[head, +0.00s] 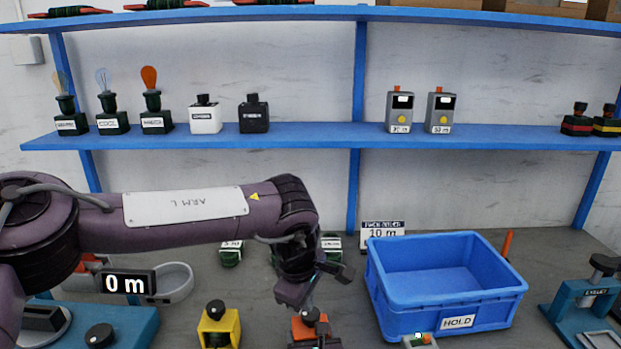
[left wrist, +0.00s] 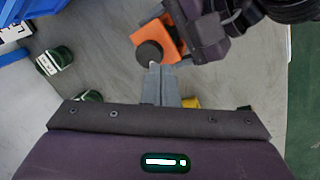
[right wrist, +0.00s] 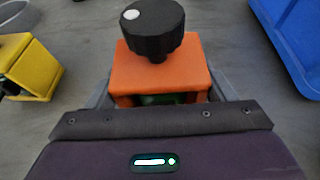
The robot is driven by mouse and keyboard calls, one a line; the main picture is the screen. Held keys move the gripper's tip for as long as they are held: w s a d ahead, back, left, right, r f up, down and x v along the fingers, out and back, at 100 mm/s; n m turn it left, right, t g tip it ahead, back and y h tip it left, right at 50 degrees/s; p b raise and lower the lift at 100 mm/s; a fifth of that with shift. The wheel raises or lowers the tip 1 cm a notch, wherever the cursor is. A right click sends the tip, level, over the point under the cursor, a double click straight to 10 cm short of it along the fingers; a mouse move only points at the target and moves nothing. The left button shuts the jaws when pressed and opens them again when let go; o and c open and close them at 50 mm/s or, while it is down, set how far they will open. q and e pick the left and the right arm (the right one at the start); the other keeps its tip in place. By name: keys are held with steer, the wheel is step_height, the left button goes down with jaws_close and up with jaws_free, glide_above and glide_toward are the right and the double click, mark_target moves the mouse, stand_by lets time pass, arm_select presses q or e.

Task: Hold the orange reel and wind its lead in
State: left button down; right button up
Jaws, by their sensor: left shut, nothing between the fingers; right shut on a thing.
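The orange reel (head: 303,328) is at the bottom middle of the head view, with a black knob (right wrist: 152,30) on top that bears a white dot. In the right wrist view the reel's orange body (right wrist: 158,68) sits between the fingers of my right gripper (right wrist: 160,98), which is shut on it. My left gripper (left wrist: 155,70) is shut and empty. In the left wrist view its tips are right beside the knob (left wrist: 149,53); I cannot tell whether they touch. The reel's lead is not clearly visible.
A yellow reel (head: 219,328) stands left of the orange one, and a blue HOLD bin (head: 395,320) to its right. A "0 m" display (head: 124,284) is at the left. Green-based items (head: 231,254) stand behind. A blue device (head: 590,310) is at the far right.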

mark_target(307, 321)
arm_select(q)
steer(key=shift+f, duration=3.45)
steer(key=shift+w, duration=0.35)
steer(key=shift+w+a, duration=0.15)
steer(key=shift+a, duration=0.15)
steer(key=shift+w+a, duration=0.25)
steer(key=shift+a, duration=0.3)
steer(key=shift+w+a, duration=0.35)
steer(key=shift+a, duration=0.05)
steer(key=shift+w+a+r, duration=0.1)
steer(key=shift+w, duration=0.05)
steer(key=shift+s, duration=0.2)
